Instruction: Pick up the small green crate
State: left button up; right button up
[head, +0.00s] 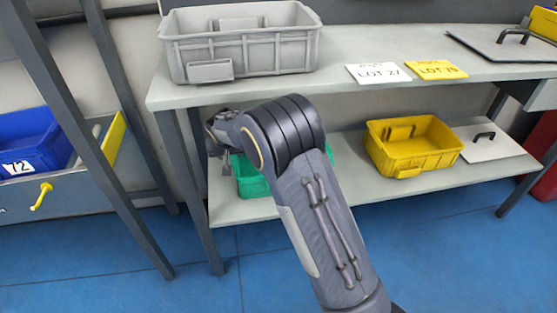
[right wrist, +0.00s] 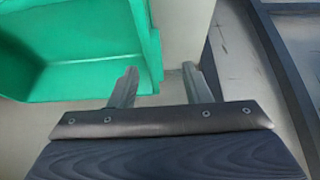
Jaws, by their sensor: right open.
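The small green crate (head: 252,184) sits on the lower shelf at its left end, partly hidden behind my right arm. In the right wrist view the green crate (right wrist: 88,80) fills the upper left, with its open inside showing. My right gripper (right wrist: 157,74) is open and empty. Its left finger overlaps the crate in the picture and its right finger lies over the bare shelf, with the crate's near wall edge between them; I cannot tell how deep they reach. In the head view the right gripper (head: 222,158) is at the crate's left side. My left gripper is out of view.
A yellow crate (head: 412,147) and a white lid (head: 490,142) are on the lower shelf (head: 345,185). A grey crate (head: 245,50) and label cards (head: 378,73) are on the upper shelf (head: 330,82). A dark table leg (head: 188,190) stands left of the green crate.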

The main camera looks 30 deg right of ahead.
aim_at(234, 159)
jog(key=b+x, duration=0.1)
jog(key=x, duration=0.1)
jog(key=shift+d+f, duration=0.1)
jog(key=shift+f, duration=0.35)
jog(key=b+x, duration=0.1)
jog(key=x, duration=0.1)
jog(key=b+x, duration=0.2)
jog(key=x, duration=0.1)
jog(key=shift+s+d, duration=0.25)
jog(key=shift+r, duration=0.1)
grip_shut()
